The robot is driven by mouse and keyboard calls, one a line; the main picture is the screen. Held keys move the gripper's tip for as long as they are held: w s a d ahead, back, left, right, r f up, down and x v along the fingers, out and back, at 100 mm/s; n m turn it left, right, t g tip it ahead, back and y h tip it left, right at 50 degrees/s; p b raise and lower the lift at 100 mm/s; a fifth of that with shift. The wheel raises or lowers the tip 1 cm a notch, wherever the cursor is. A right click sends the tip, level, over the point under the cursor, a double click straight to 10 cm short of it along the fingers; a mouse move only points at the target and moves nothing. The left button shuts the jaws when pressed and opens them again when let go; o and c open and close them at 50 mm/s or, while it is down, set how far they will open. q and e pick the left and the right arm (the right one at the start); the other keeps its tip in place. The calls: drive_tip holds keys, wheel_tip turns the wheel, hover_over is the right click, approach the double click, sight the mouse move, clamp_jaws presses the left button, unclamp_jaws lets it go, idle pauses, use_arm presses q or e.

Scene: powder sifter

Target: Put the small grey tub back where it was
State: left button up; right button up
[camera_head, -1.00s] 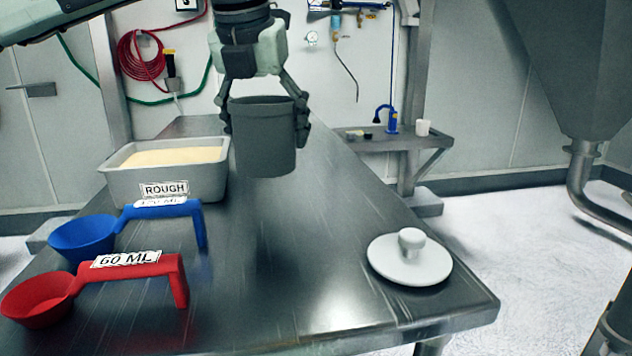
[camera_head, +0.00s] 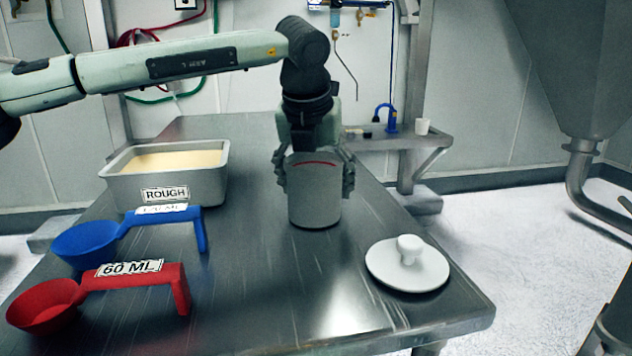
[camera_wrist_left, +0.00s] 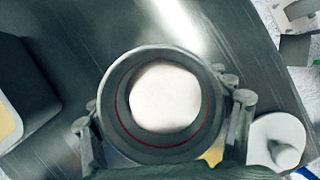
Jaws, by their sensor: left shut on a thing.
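The small grey tub (camera_head: 315,196) is upright between the fingers of my left gripper (camera_head: 314,178), which is shut on it. It is over the middle of the steel table, left of and behind the white lid (camera_head: 407,263). I cannot tell whether its base touches the table. In the left wrist view I look down into the tub (camera_wrist_left: 118,88); a red ring line runs around its inner wall and a pale round patch (camera_wrist_left: 165,97) shows inside. The fingers hold it from two sides. My right gripper is not in view.
A metal pan labelled ROUGH (camera_head: 168,187), holding pale powder, stands at left. In front of it lie a blue scoop (camera_head: 88,243) and a red 60 ML scoop (camera_head: 47,302). The steel table (camera_head: 260,280) is clear around the tub.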

use_arm(q)
drive_tip(key=o, duration=1.4)
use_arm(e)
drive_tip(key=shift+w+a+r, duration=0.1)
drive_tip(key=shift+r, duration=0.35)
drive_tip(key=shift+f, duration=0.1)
use_arm(q)
drive_tip(key=shift+r, duration=0.2)
drive_tip(key=v, duration=1.1)
drive_tip(key=shift+s+r+b, duration=0.25)
drive_tip(key=shift+r+b, duration=0.05)
drive_tip(key=shift+b, duration=0.05)
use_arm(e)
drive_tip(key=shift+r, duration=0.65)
